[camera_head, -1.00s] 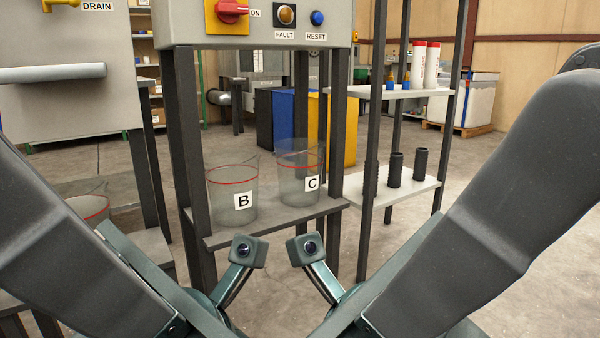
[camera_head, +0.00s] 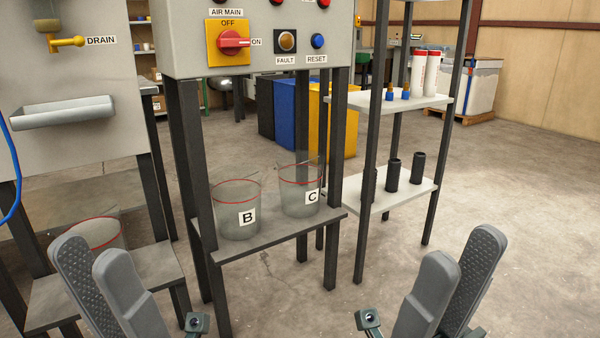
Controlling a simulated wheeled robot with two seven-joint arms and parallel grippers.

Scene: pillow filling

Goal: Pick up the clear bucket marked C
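The clear bucket marked C (camera_head: 297,199) stands upright on the right of a low grey shelf (camera_head: 275,237) under the control panel. It has a red band near its top and a white C label. My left gripper (camera_head: 90,252) is at the lower left, fingers upward, apart and empty. My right gripper (camera_head: 464,250) is at the lower right, also open and empty. Neither gripper touches the bucket; it sits between and beyond them in the picture.
Clear bucket B (camera_head: 236,218) stands close to the left of C. Another clear bucket (camera_head: 97,233) stands on a shelf at the left. Dark posts frame the shelf, with the control panel (camera_head: 195,40) above. A rack (camera_head: 400,203) with black cylinders stands right. Front floor is open.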

